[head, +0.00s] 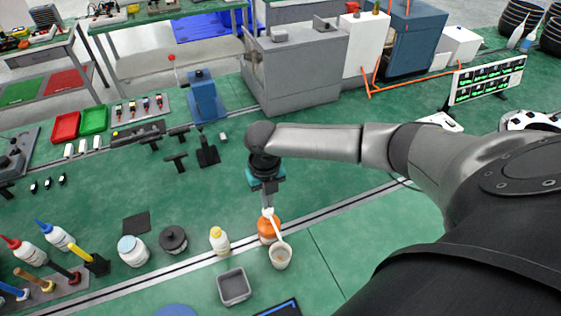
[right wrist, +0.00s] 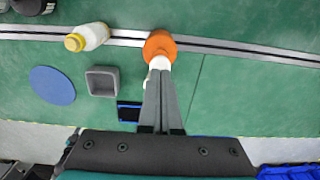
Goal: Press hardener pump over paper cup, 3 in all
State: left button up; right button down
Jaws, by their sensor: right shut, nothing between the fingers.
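The hardener pump bottle is orange with a white pump head and a long white spout; its orange body (head: 267,232) stands on the green bench in the head view. The paper cup (head: 280,259) stands just in front of it, under the spout's end, and looks pale inside. My right gripper (head: 268,204) is shut and empty, pointing down right above the pump head; I cannot tell whether it touches. In the right wrist view the shut fingers (right wrist: 160,78) overlap the white pump head, with the orange bottle (right wrist: 159,43) beyond; the cup is mostly hidden there. My left gripper is not in view.
A yellow-capped white bottle (head: 219,241) stands left of the pump. A grey square tray (head: 234,289) lies in front of it. A dark round jar (head: 173,240) and a white tub (head: 132,251) stand further left. The bench right of the cup is clear.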

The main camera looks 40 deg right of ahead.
jog(key=shift+r, duration=0.1)
notch_tip(320, 180, up, 2)
jog(key=shift+r+p, duration=0.1)
jog(key=shift+p, duration=1.15)
jog(key=shift+r+p, duration=0.6)
jog(key=shift+r, duration=0.2)
notch_tip(320, 180, up, 2)
